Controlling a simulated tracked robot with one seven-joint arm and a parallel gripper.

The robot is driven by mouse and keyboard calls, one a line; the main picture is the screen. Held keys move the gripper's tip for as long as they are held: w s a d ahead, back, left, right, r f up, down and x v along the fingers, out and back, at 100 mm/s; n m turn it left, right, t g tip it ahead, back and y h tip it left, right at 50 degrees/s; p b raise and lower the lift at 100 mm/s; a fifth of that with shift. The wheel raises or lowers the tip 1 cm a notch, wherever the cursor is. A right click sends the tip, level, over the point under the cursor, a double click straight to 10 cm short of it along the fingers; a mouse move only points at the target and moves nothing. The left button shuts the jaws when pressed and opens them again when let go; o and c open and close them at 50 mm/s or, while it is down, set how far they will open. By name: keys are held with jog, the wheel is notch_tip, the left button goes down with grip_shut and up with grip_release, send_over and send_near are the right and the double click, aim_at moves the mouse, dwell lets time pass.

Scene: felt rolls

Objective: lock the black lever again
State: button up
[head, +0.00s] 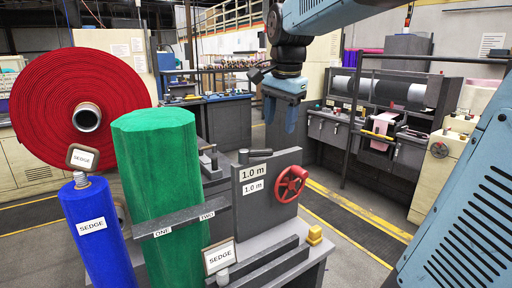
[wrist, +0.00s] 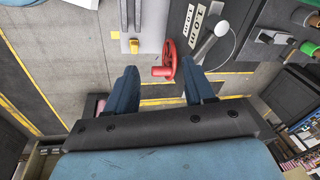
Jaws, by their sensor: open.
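The black lever (head: 260,153) is a short dark bar lying roughly level at the top edge of a grey panel (head: 266,205) with two "1.0 m" labels. A red handwheel (head: 291,184) sits on the panel's face, and it also shows between the fingers in the wrist view (wrist: 167,62). My gripper (head: 281,114) hangs above and behind the panel, apart from the lever. In the wrist view my gripper (wrist: 162,78) is open with nothing between its fingers. A grey rod with a pale round end (wrist: 221,28) lies beside the panel there; I cannot tell if it is the lever.
A green roll (head: 160,170) stands left of the panel behind a grey bar (head: 180,220) labelled ONE and TWO. A blue roll (head: 98,235) and a large red roll (head: 60,105) are farther left. A yellow block (head: 314,236) sits front right. Floor beyond is open.

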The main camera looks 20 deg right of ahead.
aim_at(263, 149)
jog(key=w+r+m+g, duration=0.1)
jog(key=w+m+g, duration=0.1)
jog(key=w+m, duration=0.85)
jog(key=f, duration=0.4)
jog(key=w+f+n, duration=0.1)
jog(key=f, duration=0.3)
jog(key=w+f+n, duration=0.1)
jog(key=f, duration=0.4)
jog(key=shift+w+f, duration=0.1)
jog(key=shift+w, duration=0.05)
grip_shut()
